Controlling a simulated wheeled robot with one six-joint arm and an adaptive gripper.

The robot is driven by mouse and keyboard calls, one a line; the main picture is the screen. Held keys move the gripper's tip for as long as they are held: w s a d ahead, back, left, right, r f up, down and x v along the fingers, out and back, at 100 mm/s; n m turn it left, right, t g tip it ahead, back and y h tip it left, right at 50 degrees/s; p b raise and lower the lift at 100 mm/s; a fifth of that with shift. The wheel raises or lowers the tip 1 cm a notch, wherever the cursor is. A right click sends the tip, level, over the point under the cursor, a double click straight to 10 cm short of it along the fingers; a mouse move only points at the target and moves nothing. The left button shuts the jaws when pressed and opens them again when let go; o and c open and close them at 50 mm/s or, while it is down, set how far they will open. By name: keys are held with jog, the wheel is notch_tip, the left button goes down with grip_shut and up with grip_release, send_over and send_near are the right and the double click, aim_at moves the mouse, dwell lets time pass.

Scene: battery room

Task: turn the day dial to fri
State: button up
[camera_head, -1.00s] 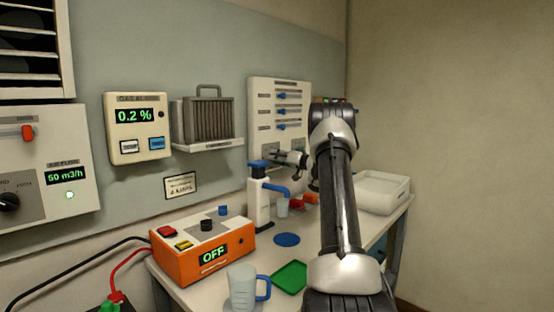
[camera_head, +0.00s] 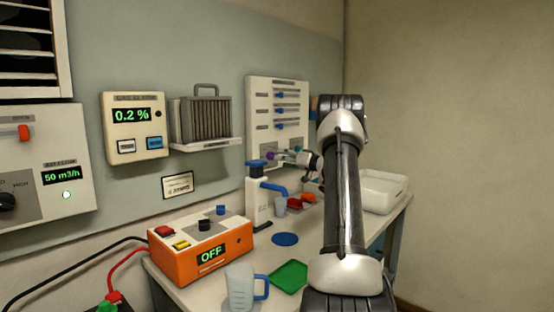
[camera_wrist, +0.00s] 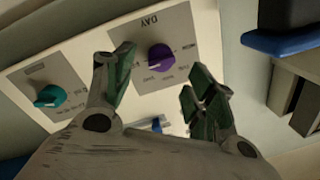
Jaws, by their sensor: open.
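The day dial (camera_wrist: 161,57) is a round purple knob on a grey plate marked DAY, seen in the wrist view. A light mark shows on its lower left edge; most of the small day words around it are too blurred to read. My gripper (camera_wrist: 163,66) is open, with one green-padded finger on each side of the dial in the picture. I cannot tell whether either finger touches it. In the head view my gripper (camera_head: 293,158) is in front of the lower part of the white wall panel (camera_head: 262,110), where the purple dial (camera_head: 270,155) shows small.
A teal dial (camera_wrist: 50,96) sits on its own plate beside the day dial. A white and blue pump bottle (camera_head: 258,200) stands close below my gripper. The table also holds an orange power box (camera_head: 190,262), a measuring jug (camera_head: 241,288) and a white bin (camera_head: 382,190).

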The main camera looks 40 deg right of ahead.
jog(key=v, duration=0.6)
jog(key=shift+s, duration=0.3)
